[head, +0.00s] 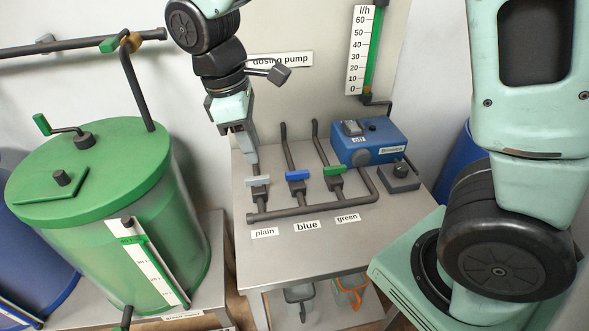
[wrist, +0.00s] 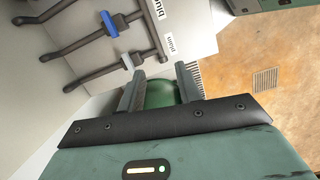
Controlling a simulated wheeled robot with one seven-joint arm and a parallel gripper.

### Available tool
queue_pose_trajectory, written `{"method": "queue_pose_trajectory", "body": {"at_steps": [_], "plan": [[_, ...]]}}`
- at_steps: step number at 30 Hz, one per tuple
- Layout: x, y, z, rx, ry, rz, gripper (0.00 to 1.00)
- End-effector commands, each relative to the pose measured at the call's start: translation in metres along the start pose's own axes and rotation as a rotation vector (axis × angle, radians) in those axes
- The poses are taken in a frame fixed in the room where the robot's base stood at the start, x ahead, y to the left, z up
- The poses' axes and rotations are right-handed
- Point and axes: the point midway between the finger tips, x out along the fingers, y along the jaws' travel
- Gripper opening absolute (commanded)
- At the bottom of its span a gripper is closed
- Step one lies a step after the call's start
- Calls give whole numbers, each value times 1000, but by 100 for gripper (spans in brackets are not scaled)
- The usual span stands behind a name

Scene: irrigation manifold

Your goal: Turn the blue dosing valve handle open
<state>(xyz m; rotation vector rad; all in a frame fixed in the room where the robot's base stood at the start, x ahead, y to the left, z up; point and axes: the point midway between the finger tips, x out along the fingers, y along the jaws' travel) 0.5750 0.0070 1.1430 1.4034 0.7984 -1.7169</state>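The blue valve handle (head: 297,175) sits on the middle pipe of the manifold, behind the "blue" label (head: 306,226). It lies crosswise to its pipe. In the wrist view the blue handle (wrist: 110,24) is at the upper left, ahead of and to the left of the fingers. My gripper (head: 252,158) hangs at the left end of the bench, close to the white plain handle (head: 258,181); contact cannot be told. In the wrist view my gripper's fingers (wrist: 160,80) are apart with no handle between them.
The green handle (head: 334,171) is right of the blue one. A blue dosing pump (head: 370,142) stands at the bench's back right. A large green-lidded tank (head: 95,170) is at left. The bench front (head: 310,255) is clear.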

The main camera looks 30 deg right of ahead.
Motion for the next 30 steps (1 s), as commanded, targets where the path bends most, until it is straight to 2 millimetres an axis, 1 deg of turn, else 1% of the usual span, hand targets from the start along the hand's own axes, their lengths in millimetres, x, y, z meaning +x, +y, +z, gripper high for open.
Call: {"method": "queue_pose_trajectory", "body": {"at_steps": [1,3,6,8,11,14,17,30], "plan": [[5,28,1,-29,-45,11,35],[7,58,6,-71,-104,25,35],[9,86,14,-114,-164,37,35],[9,95,17,-128,-185,40,35],[13,100,20,-136,-198,41,35],[23,100,22,-136,-198,40,35],[39,100,26,-136,-198,39,35],[129,105,43,-135,-198,39,35]]}}
